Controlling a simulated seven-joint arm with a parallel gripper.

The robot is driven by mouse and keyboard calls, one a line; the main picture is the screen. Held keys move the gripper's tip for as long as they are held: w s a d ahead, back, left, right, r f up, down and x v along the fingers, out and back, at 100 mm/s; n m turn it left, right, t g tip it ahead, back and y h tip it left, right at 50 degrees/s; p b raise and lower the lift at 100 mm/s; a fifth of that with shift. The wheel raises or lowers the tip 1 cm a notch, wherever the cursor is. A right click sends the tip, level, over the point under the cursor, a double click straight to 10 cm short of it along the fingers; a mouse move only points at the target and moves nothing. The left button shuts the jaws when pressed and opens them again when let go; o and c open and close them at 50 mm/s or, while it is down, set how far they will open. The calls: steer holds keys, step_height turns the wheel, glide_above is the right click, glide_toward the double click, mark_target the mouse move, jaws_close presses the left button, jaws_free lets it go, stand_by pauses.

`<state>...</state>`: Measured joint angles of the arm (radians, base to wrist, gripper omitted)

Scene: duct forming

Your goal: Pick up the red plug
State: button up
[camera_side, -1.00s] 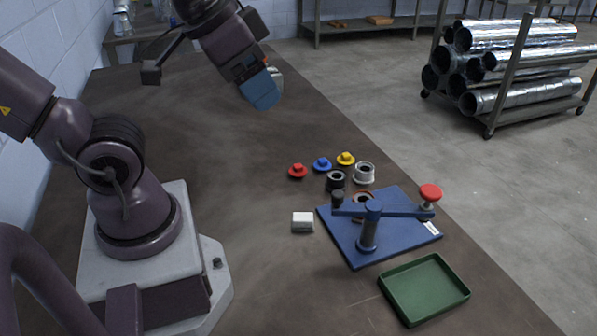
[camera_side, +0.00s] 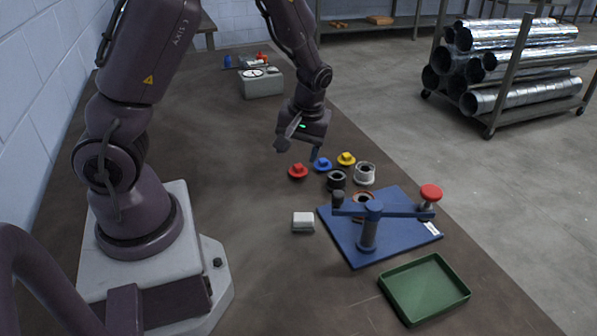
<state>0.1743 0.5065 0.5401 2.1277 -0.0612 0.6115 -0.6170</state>
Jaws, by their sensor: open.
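The red plug (camera_side: 298,171) sits on the table, leftmost in a short row with a blue plug (camera_side: 322,165) and a yellow plug (camera_side: 346,159). It is a round flanged piece with a raised knob on top. My gripper (camera_side: 298,152) hangs above and just behind the red and blue plugs in the side view. Its fingers are apart, one to the left and one at the right over the blue plug. Nothing shows between them. The exact height above the plugs is hard to judge.
A blue fixture (camera_side: 385,245) with a lever and red knob lies in front. A white block (camera_side: 303,222) and green tray (camera_side: 424,311) are nearer. A grey box (camera_side: 262,86) stands behind.

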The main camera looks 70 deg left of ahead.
mark_target(299, 166)
steer(key=w+a+f+n, duration=0.1)
steer(key=a+f+n, duration=0.1)
steer(key=a, duration=0.1)
steer(key=w+a+f+n+y, duration=0.1)
steer(key=a+f+n, duration=0.1)
steer(key=a+f, duration=0.1)
steer(key=w+a+f+n+t+y, duration=0.1)
steer(key=w+a+f+n, duration=0.1)
steer(key=a+f, duration=0.1)
steer(key=shift+a+f+n, duration=0.1)
steer(key=shift+f+n, duration=0.15)
steer(key=shift+n, duration=0.15)
steer(key=x, duration=0.5)
steer(key=shift+w+f, duration=0.25)
steer(key=shift+f, duration=0.1)
steer(key=c, duration=0.7)
